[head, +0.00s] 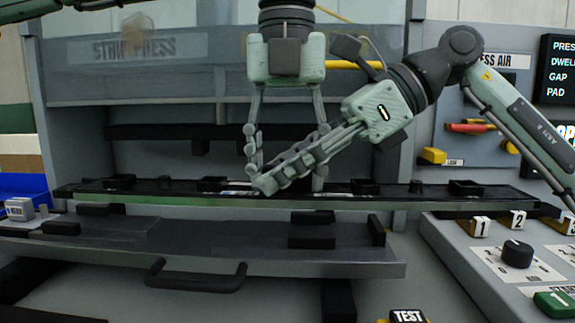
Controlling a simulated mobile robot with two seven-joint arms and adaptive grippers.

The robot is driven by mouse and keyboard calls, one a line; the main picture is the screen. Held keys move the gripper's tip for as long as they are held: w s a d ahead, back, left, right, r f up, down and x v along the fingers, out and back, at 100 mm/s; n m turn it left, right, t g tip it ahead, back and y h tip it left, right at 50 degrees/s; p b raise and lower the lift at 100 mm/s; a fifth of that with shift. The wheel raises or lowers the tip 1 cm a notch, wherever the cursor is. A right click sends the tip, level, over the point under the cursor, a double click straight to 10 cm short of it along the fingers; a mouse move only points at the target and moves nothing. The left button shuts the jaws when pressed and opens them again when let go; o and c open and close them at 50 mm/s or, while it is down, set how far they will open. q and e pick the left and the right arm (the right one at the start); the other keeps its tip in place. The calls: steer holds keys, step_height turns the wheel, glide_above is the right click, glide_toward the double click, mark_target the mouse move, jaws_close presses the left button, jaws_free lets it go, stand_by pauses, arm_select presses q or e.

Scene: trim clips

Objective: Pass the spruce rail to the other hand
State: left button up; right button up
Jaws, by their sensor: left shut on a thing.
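The spruce rail (160,200) is a long, dark green strip with black clips along its top. It lies level across the middle of the view. My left gripper (287,172) points straight down at the rail's middle and is shut on it, one finger on each side of the grip. My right gripper (265,184) comes in slanting from the right, its fingertips at the rail just beside the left gripper's fingers. Its fingers overlap in this view, so their opening and any contact with the rail cannot be told. The fingers hide part of the rail's middle.
Behind stands a grey press labelled STRIP PRESS (140,47). In front is a grey shelf (220,240) with black blocks and a handle (196,283). At the right is a control panel with a knob (517,254) and numbered tags. A blue bin (25,187) stands left.

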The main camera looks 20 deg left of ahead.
jaws_close()
arm_select(q)
steer(key=o, duration=1.5)
